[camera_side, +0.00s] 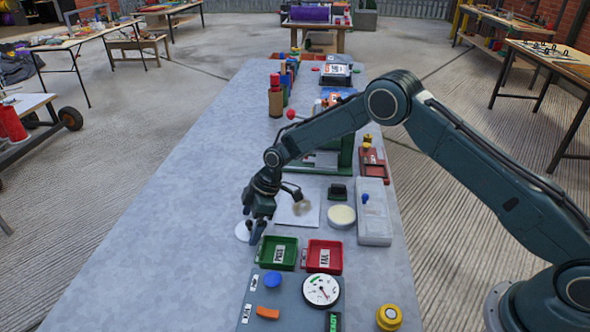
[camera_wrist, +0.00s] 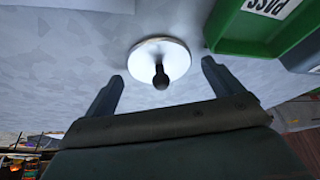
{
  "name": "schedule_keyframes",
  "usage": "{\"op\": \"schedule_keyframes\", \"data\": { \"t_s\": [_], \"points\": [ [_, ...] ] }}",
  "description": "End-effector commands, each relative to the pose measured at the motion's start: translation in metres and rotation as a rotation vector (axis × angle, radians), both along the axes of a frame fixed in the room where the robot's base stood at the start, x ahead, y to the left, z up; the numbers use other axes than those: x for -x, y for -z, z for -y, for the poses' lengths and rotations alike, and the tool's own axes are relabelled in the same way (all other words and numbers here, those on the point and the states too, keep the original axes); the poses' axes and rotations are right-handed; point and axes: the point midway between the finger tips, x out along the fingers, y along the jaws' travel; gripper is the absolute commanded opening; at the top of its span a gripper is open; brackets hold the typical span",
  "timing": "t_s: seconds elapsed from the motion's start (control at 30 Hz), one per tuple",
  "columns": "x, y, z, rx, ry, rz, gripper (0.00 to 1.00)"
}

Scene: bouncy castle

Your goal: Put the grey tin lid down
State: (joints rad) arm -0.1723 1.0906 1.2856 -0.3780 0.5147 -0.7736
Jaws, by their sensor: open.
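The tin lid, a pale grey-white disc with a dark knob, shows in the wrist view (camera_wrist: 174,53). It lies on the grey bench top and also shows in the side view (camera_side: 241,232), partly hidden by my gripper. My gripper (camera_side: 253,229) is low over the bench at the lid. In the wrist view my gripper (camera_wrist: 163,76) has its two fingers spread apart, with the knob between the tips. I see no finger touching the knob.
A green PASS tray (camera_side: 263,251) stands close to the lid, with a red FAIL tray (camera_side: 341,261) beside it. A panel with a dial (camera_side: 321,290) is nearer the camera. A round cream-topped tin (camera_side: 341,214) stands farther right. Bench left of the lid is clear.

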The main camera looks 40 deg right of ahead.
Motion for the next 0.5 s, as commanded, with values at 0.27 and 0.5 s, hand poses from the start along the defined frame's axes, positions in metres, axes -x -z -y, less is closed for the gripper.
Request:
{"op": "schedule_keyframes", "data": {
  "t_s": [0.27,0.5],
  "points": [
    [0.001,-0.013,0.004,-0.001,0.000,0.001,0.92],
    [0.005,-0.041,0.015,0.000,0.002,0.003,0.92]
  ]
}}
